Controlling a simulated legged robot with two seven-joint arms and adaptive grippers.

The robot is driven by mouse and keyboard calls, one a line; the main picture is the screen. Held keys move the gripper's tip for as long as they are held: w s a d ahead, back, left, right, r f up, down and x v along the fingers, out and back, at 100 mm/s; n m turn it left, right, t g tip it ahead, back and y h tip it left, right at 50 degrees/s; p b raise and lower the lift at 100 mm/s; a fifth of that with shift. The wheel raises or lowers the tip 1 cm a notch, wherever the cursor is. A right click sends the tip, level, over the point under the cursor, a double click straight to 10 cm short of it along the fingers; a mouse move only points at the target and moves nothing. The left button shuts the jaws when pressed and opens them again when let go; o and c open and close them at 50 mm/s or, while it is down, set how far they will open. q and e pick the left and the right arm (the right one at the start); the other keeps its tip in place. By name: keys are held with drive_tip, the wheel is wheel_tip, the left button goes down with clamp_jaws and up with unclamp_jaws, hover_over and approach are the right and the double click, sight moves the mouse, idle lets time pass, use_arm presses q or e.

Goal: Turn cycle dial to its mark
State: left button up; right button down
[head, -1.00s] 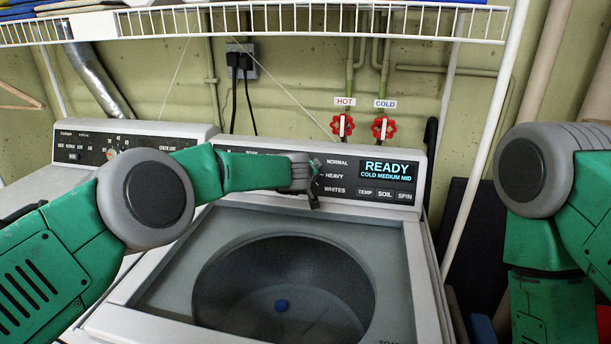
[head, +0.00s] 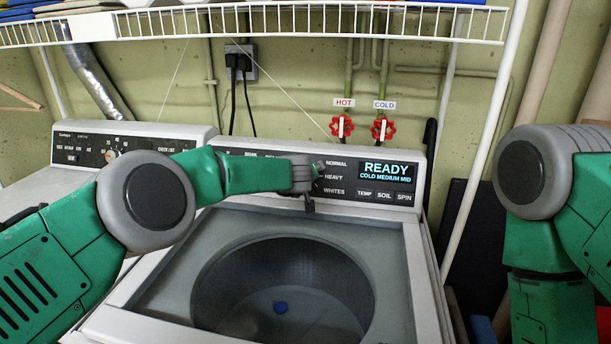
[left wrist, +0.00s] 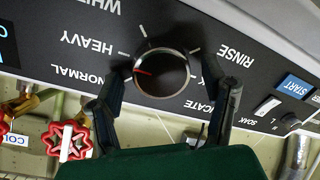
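The cycle dial (left wrist: 160,74) is a round dark knob with a silver rim and a red pointer line. In the left wrist view the pointer faces left, toward the side with the HEAVY and NORMAL labels. White ticks stand around the knob; I cannot tell which one is its mark. My left gripper (left wrist: 168,75) has its two dark fingers apart, one on each side of the dial; contact is not clear. In the head view the gripper (head: 312,186) is at the washer panel and hides the dial. My right gripper is out of view.
A display (head: 388,172) reads READY, COLD MEDIUM MID. Red HOT (head: 342,127) and COLD (head: 382,129) valves are behind. A wire shelf (head: 330,22) hangs above.

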use_arm(q)
drive_tip(key=shift+w+d, duration=0.1)
drive_tip(key=shift+s+d+r, duration=0.1)
drive_tip(key=shift+s+r, duration=0.25)
drive_tip(key=shift+s, duration=0.1)
drive_tip(key=v, duration=1)
drive_tip(key=shift+s, duration=0.45)
drive_tip(key=shift+f, duration=0.1)
